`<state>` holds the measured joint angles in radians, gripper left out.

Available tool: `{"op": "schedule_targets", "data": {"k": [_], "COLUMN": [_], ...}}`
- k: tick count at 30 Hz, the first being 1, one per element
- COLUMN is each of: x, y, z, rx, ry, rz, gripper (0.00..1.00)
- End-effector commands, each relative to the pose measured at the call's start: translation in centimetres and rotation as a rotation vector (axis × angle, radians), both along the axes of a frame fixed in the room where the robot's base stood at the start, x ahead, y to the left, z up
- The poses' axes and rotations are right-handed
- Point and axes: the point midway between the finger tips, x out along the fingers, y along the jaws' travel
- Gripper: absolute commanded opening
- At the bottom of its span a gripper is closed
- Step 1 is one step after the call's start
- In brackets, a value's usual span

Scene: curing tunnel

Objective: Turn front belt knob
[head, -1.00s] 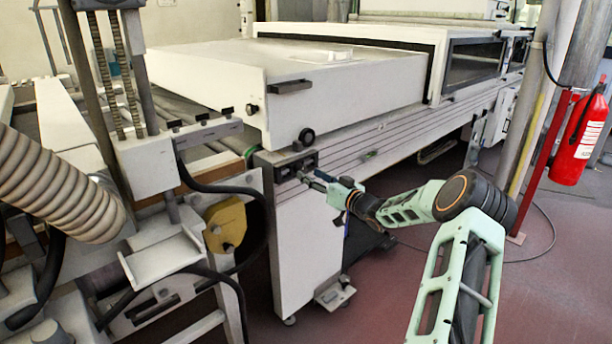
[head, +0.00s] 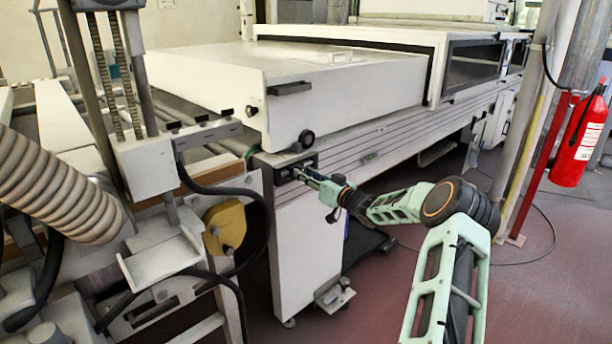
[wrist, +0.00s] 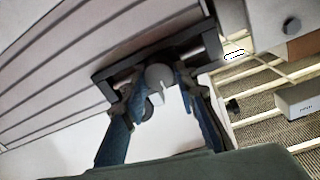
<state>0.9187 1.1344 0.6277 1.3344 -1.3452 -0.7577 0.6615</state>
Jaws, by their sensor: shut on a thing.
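The front belt knob (wrist: 158,76) is a small round grey knob on a dark-framed control panel (head: 284,165), at the top of the machine's white front leg. In the wrist view the panel frame (wrist: 103,86) runs tilted behind the knob. My gripper (wrist: 163,82) has its two blue fingers on either side of the knob and is shut on it. In the head view my gripper (head: 299,176) reaches the panel from the right. The knob is too small to make out there, and its exact pointer angle is unclear.
A ribbed hose (head: 60,185) and a yellow guard (head: 226,226) are at the left. A red fire extinguisher (head: 582,140) hangs on a post at the right. The floor at lower right is clear.

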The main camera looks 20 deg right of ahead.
Motion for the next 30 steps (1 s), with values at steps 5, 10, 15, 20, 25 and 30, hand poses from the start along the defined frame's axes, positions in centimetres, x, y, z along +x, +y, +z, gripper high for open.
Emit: {"op": "schedule_targets", "data": {"k": [5, 10, 15, 20, 25, 30], "x": [-0.01, 0.0, 0.01, 0.0, -0.02, -0.03], "y": [0.03, 0.07, 0.11, 0.12, 0.15, 0.19], "z": [-0.07, -0.25, -0.38, -0.49, -0.48, -0.43], "rx": [-0.011, -0.065, -0.165, -0.286, -0.412, -0.519], "ry": [-0.004, -0.022, -0.06, -0.104, -0.151, -0.189], "rz": [0.001, 0.002, 0.001, 0.002, 0.001, 0.002], "gripper": [0.03, 0.03, 0.03, 0.03, 0.03, 0.03]}}
